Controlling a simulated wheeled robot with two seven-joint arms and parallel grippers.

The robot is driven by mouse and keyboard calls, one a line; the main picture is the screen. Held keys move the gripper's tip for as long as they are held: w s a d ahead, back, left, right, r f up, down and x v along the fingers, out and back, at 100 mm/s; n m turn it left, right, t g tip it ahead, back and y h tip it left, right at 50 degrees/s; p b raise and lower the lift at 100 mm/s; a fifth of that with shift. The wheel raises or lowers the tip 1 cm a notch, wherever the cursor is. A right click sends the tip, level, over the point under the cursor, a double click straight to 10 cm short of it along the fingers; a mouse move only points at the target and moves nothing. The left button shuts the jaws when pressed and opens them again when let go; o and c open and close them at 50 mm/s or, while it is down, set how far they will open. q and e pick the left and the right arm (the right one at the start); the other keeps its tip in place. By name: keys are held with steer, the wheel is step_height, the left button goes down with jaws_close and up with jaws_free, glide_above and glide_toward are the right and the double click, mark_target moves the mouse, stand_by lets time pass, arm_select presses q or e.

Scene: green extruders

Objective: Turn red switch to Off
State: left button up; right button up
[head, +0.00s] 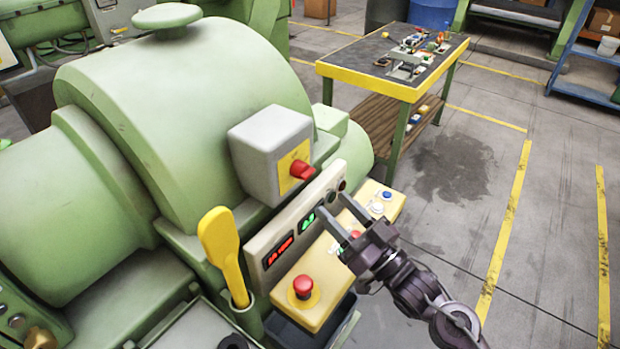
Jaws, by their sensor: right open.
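The red switch (302,169) is a rotary knob on a yellow plate on the side of a grey box (270,150), mounted on the green extruder (190,110). Its Off marking is too small to read. My right gripper (339,212) is open and empty, with its two dark fingers pointing up and left. It is below and to the right of the switch, apart from it, in front of the display panel. My left gripper is not in view.
Below the switch is a panel with red and green displays (307,223). A yellow control box (322,289) carries a red mushroom button (303,287). A yellow-handled tool (224,255) stands at left. A workbench (400,62) stands behind; the floor at right is clear.

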mark_target(305, 175)
steer(key=shift+y, duration=0.4)
steer(key=p+x, duration=0.1)
steer(key=x, duration=0.1)
steer(key=p+x, duration=0.1)
steer(key=x, duration=0.4)
steer(key=shift+s+r+p, duration=0.25)
steer(key=shift+r+p, duration=0.15)
steer(key=shift+w+a+r, duration=0.1)
steer(key=shift+w+a, duration=0.2)
steer(key=shift+a, duration=0.1)
